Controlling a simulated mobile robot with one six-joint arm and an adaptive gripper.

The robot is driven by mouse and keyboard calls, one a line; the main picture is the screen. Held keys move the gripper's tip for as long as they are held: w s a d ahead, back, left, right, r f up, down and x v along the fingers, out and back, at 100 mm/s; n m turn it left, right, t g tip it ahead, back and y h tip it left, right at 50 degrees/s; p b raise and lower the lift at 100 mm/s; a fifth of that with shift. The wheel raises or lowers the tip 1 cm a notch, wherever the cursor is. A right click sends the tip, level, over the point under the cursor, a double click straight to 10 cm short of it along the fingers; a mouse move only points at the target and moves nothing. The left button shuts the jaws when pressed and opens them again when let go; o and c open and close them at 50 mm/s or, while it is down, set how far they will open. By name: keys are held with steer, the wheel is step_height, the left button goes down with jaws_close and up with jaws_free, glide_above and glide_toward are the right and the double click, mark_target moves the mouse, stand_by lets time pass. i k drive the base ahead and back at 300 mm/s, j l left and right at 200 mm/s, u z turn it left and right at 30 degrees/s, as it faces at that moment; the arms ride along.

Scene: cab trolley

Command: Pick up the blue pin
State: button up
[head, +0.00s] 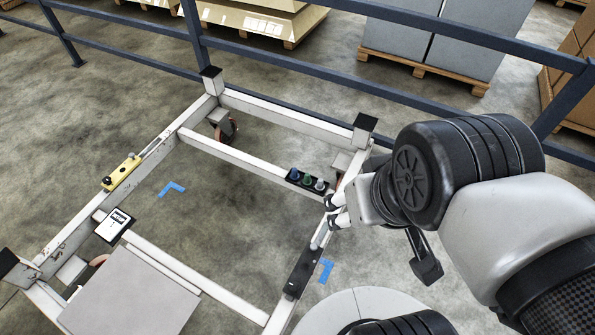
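The blue pin (295,174) stands at the left end of a small black holder (290,181) on the middle crossbar of a white trolley frame (245,165). A green pin (307,181) and a pale grey pin (320,185) stand beside it in the same holder. My gripper (332,211) is at the right end of the holder, over the frame's right side bar. Its two pale fingertips show apart, with nothing visible between them. It looks apart from the blue pin, with the green and grey pins between them in the picture.
A yellow device (121,172) sits on the left side bar. A white-faced box (113,225) is below it, near a grey panel (130,295). A black part (302,270) lies on the right bar. Upright posts (364,130) mark the frame's corners. Blue railings (200,40) run behind.

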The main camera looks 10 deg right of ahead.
mark_target(295, 176)
steer(key=i+l+u, duration=0.4)
steer(key=l, duration=0.2)
steer(key=i+l+u, duration=0.4)
steer(key=l, duration=0.35)
steer(key=i+l+u, duration=0.2)
steer(key=l, duration=0.2)
steer(key=k, duration=0.1)
